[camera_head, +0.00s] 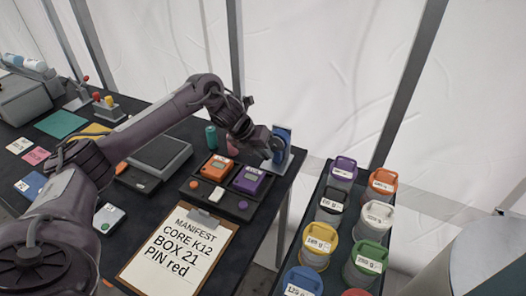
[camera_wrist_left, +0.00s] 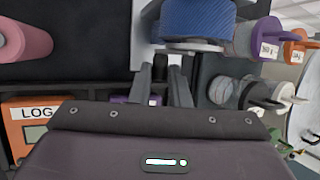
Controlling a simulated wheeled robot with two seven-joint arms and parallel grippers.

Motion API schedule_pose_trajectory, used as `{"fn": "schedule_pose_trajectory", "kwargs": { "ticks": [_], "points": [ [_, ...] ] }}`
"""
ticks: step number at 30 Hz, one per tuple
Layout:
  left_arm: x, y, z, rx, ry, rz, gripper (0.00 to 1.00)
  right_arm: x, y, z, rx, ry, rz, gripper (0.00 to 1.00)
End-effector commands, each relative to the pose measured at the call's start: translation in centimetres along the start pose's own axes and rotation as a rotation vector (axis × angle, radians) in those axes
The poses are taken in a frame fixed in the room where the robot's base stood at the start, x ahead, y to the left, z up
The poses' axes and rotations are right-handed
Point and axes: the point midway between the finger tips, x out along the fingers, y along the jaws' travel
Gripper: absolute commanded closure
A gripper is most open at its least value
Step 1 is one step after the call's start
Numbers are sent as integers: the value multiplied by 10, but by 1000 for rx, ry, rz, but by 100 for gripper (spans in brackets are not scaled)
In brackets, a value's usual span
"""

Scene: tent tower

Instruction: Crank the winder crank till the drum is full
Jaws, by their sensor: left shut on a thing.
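The winder (camera_head: 283,139), with a blue drum and a grey frame, stands at the right end of the dark table. In the left wrist view its ribbed blue drum (camera_wrist_left: 197,20) is at the top, just beyond my fingers. My left gripper (camera_head: 273,148) reaches the winder from the left. In the left wrist view its two fingers (camera_wrist_left: 163,84) are close together, shut on the winder crank at the drum's near side. The crank itself is mostly hidden by the fingers and gripper body. How full the drum is cannot be told. My right gripper is out of view.
An orange box (camera_head: 216,168) and a purple box (camera_head: 249,180) sit in a dark tray near the winder. A teal cylinder (camera_head: 211,136) stands behind them. A manifest clipboard (camera_head: 178,250) lies in front. Several lidded canisters (camera_head: 317,245) stand to the right, beyond a gap.

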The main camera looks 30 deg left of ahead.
Motion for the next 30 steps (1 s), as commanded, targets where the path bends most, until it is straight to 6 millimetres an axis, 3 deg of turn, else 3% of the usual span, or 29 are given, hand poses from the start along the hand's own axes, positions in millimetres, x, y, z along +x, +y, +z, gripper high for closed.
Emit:
{"fn": "schedule_pose_trajectory", "kwargs": {
  "ticks": [11, 30],
  "points": [
    [-6, -3, 3, 52, 2, 121, 100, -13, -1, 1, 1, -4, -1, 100],
    [-21, -10, 9, 276, 10, 663, 100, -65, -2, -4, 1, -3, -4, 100]
  ]
}}
